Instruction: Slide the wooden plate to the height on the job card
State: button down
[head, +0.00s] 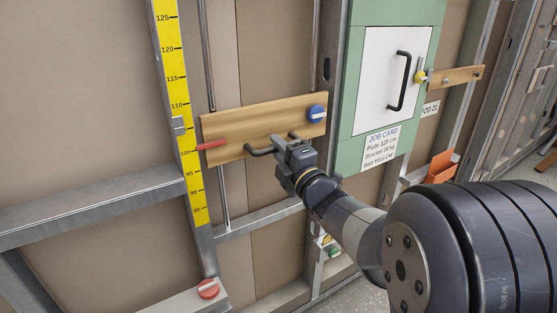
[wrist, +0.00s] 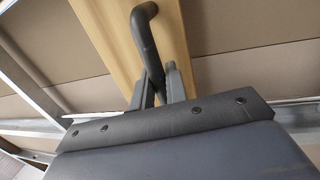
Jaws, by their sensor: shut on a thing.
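The wooden plate (head: 238,124) lies across two upright metal rods, slightly tilted in the picture. Its red pointer (head: 212,144) reaches the yellow height scale (head: 167,60) just above the 100 mark. The job card (head: 381,146) reads "Plate 120 cm", with bracket and bolt lines below. My gripper (head: 287,146) is shut on the plate's dark handle (head: 262,151). The wrist view shows the fingers (wrist: 160,88) around the handle bar (wrist: 147,45), with the plate behind it. The gripper hides part of the handle.
A blue round knob (head: 317,113) sits on the plate's right end. A grey clip (head: 179,125) is on the scale's edge above the pointer. A green-framed white door (head: 391,80) stands right. The rods run clear above the plate.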

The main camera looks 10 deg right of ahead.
notch_tip(320, 180, up, 20)
jog(key=p, duration=0.9)
jog(key=c, duration=1.5)
grip_release()
jog(key=shift+f, duration=0.15)
jog(key=v, duration=1)
jog(key=shift+s+f, duration=0.15)
jog(key=shift+s, duration=0.25)
jog(key=shift+d, duration=0.1)
jog(key=x, duration=1)
jog(key=shift+w+f, duration=0.35)
jog(key=shift+w, duration=0.1)
